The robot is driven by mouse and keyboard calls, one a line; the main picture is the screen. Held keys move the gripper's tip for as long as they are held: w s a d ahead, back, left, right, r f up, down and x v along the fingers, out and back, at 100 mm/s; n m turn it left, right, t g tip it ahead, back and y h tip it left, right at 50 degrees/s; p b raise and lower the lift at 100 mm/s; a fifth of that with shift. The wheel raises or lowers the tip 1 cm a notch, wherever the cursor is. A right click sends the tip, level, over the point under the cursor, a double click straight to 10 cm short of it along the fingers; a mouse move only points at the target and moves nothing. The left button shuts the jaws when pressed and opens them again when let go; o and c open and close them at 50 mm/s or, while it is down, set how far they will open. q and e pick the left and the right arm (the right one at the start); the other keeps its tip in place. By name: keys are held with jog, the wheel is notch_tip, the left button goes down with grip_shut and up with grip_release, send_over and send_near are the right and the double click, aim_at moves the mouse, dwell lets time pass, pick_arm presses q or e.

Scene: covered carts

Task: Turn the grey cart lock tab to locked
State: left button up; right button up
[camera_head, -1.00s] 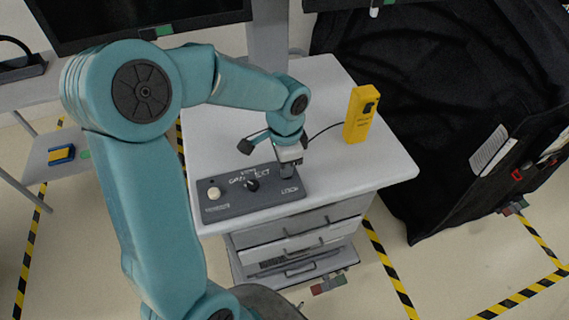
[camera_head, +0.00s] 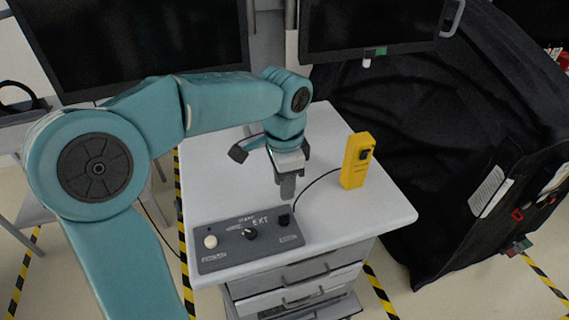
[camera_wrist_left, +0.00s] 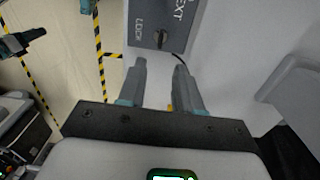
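The grey control box (camera_head: 222,252) lies on the white cart top. A small dark lock tab (camera_head: 284,219) stands at its right end by printed lettering. In the left wrist view the tab (camera_wrist_left: 160,38) is beside the word LOCK, ahead of the fingers. Whether it sits at locked I cannot tell. My left gripper (camera_head: 288,190) hangs above and behind the tab, apart from it. In the wrist view its two fingers (camera_wrist_left: 160,80) are spread with nothing between them. My right gripper is not seen in either view.
The box also carries a white button (camera_head: 210,241) and a black knob (camera_head: 249,233). A yellow handheld unit (camera_head: 357,160) stands upright on the cart at right, with a black cable. A black covered cart (camera_head: 420,150) is to the right. Dark screens (camera_head: 140,40) stand behind.

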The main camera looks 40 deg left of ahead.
pick_arm(q)
notch_tip(320, 180, up, 5)
jog(key=shift+w+r, duration=0.15)
dwell(0.3)
